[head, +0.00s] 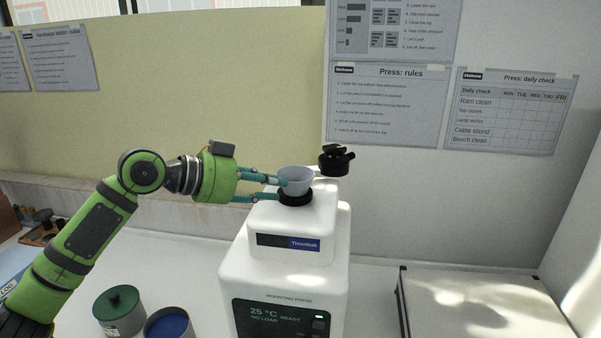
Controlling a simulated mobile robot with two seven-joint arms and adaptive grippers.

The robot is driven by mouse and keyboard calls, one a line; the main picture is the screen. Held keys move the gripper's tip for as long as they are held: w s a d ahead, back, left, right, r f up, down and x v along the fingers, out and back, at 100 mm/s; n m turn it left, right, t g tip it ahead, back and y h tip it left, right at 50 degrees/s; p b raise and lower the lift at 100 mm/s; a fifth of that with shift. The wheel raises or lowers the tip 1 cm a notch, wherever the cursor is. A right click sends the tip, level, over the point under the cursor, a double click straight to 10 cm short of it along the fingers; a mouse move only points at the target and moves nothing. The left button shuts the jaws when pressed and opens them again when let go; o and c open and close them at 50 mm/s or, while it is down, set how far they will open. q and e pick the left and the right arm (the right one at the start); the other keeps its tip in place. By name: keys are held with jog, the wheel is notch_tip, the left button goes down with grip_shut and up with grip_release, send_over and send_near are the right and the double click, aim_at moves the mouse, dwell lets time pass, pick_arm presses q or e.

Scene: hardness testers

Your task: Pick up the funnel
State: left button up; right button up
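The funnel (296,180) looks like a pale grey bowl with a wide open top. It sits upright over a black ring (295,198) on top of the white mounting press (285,268). My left gripper (282,191) comes in level from the left, with two teal fingers spread apart. The upper fingertip overlaps the funnel's left side in the picture; the lower one ends near the black ring. I cannot tell whether either finger touches the funnel. My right gripper is not in view.
A black knobbed cap (336,160) stands out behind the funnel to the right. A pale box (480,305) is at right. The bench between press and box is clear.

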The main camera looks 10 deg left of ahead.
aim_at(295, 183)
pick_arm(q)
jog(key=shift+w+r, duration=0.25)
jog(key=shift+r, duration=0.1)
jog(key=shift+w+d+r+p, duration=0.1)
jog(key=shift+w+d+p, duration=0.05)
jog(key=shift+d+p, duration=0.15)
jog(key=shift+w+d+p, duration=0.25)
jog(key=shift+d+p, duration=0.3)
jog(key=shift+p, duration=0.15)
jog(key=p+x, duration=0.1)
jog(key=x, duration=0.1)
jog(key=p+x, duration=0.1)
jog(key=x, duration=0.1)
jog(key=shift+w+f+p, duration=0.3)
jog(key=shift+f, duration=0.1)
jog(key=shift+w+d+f, duration=0.1)
grip_shut()
